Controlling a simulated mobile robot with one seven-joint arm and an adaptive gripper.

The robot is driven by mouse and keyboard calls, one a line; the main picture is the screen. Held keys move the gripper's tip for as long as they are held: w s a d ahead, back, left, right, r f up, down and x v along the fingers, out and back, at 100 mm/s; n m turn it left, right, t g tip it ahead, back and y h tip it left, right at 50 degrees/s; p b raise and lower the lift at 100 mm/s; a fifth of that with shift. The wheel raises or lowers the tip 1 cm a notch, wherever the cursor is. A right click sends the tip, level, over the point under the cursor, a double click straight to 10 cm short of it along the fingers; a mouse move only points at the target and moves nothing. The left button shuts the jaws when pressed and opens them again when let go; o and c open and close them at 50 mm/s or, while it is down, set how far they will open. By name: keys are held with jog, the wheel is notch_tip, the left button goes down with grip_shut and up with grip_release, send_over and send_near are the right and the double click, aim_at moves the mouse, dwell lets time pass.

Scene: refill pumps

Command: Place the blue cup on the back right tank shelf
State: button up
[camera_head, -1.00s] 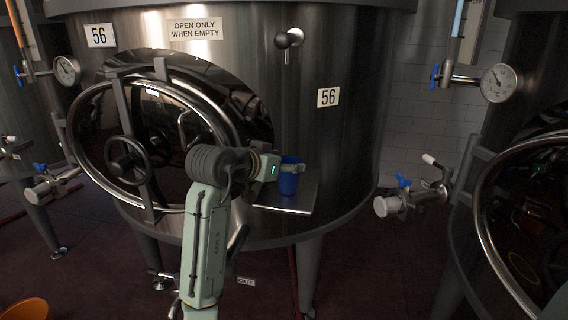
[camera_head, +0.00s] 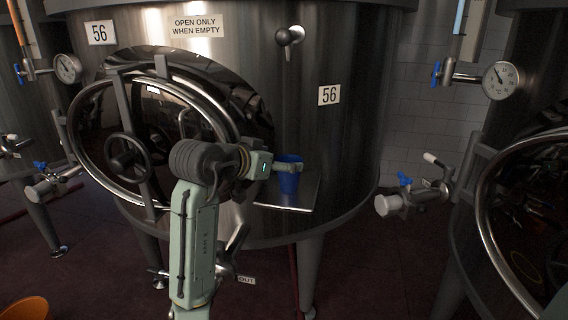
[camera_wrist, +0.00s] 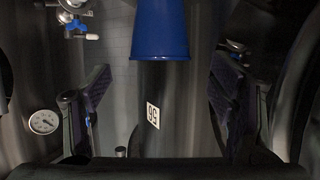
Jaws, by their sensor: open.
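The blue cup (camera_head: 289,182) stands upright on the small metal tank shelf (camera_head: 305,200) at the front of the large tank numbered 56. My gripper (camera_head: 285,167) is at the cup's upper left side in the head view. In the wrist view the cup (camera_wrist: 160,35) is at the top centre, beyond the gap of my gripper (camera_wrist: 160,72). The two fingers are spread wide on either side, with dark space between them and no visible contact with the cup. Part of the cup's rim is hidden by a finger in the head view.
The tank's round hatch with its handwheel (camera_head: 128,158) is left of my arm. A small tap (camera_head: 289,38) sits above the shelf. A valve (camera_head: 405,198) and a gauge (camera_head: 501,81) belong to the right tank. An orange bucket (camera_head: 22,308) is at the lower left.

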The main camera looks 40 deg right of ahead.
jog(key=v, duration=0.4)
jog(key=shift+a, duration=0.1)
